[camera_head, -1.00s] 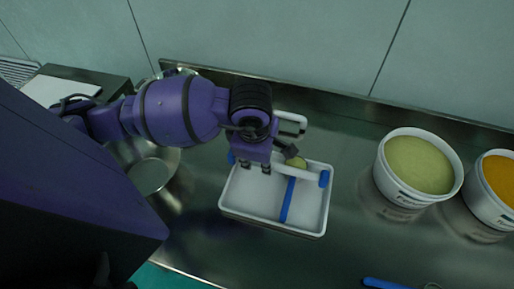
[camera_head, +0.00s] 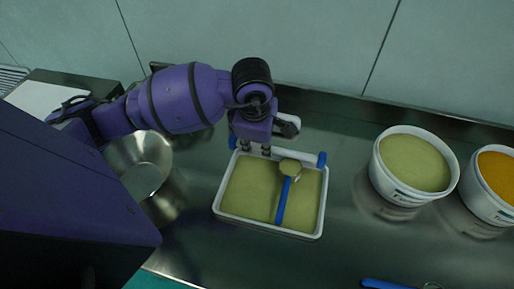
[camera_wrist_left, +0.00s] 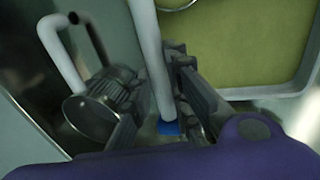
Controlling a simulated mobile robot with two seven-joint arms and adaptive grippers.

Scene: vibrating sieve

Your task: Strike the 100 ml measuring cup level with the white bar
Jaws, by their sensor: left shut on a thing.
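The white bar (camera_head: 306,156) has blue ends and lies across the far part of a white tray (camera_head: 268,232). My left gripper (camera_head: 253,150) is shut on it, left of its middle. The bar also runs between the fingers in the left wrist view (camera_wrist_left: 153,65). The measuring cup (camera_head: 290,167) holds green powder, and its blue handle (camera_head: 283,202) points toward the near side of the tray. The cup is just on the near side of the bar; whether they touch is unclear. Green powder (camera_head: 248,187) covers the tray floor. My right gripper is not in view.
A tub of green powder (camera_head: 413,163) and a tub of orange powder (camera_head: 499,172) stand to the right. A metal bowl (camera_head: 142,165) stands to the left. A blue-handled item (camera_head: 386,284) lies at the front edge. Bare steel counter (camera_head: 345,235) separates tray and tubs.

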